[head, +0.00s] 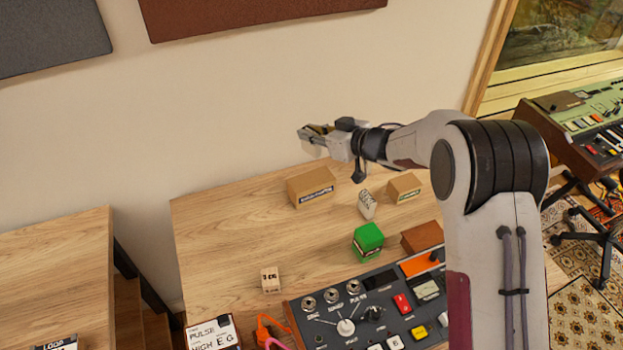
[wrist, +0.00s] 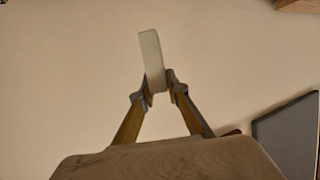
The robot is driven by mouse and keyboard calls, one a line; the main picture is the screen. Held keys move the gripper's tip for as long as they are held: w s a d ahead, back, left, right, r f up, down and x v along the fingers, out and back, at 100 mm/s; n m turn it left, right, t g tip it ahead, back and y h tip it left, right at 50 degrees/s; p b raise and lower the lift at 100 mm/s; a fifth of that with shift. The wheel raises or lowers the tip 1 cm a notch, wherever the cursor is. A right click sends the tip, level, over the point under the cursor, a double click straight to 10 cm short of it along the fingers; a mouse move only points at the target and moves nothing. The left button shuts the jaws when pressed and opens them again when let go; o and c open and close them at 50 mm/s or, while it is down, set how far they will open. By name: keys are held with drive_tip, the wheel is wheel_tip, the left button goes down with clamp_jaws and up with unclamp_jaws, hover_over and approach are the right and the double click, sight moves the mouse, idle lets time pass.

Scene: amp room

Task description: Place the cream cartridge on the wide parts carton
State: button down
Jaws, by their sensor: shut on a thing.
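My gripper (head: 318,132) is raised in front of the wall, above the back of the wooden table. In the wrist view, my gripper (wrist: 158,88) is shut on the cream cartridge (wrist: 151,55), a pale flat block that sticks out beyond the fingertips. In the head view the cartridge is hard to tell from the pale wall. The wide parts carton (head: 309,189), a brown box with a dark label on its front, stands on the table below my gripper. Its top looks bare.
A smaller carton (head: 404,188) and a white lettered block (head: 366,204) stand to the right. Nearer are a green block (head: 368,241), a brown box (head: 422,236), a small tan block (head: 270,280) and a control panel (head: 365,318). The table's left part (head: 215,235) is clear.

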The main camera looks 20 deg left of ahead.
sight(311, 151)
idle(0.4)
drive_tip(key=shift+f, duration=3.15)
drive_tip(key=shift+f, duration=1.85)
drive_tip(key=shift+f, duration=0.15)
drive_tip(key=c, duration=2)
unclamp_jaws()
drive_tip(key=shift+o, duration=0.2)
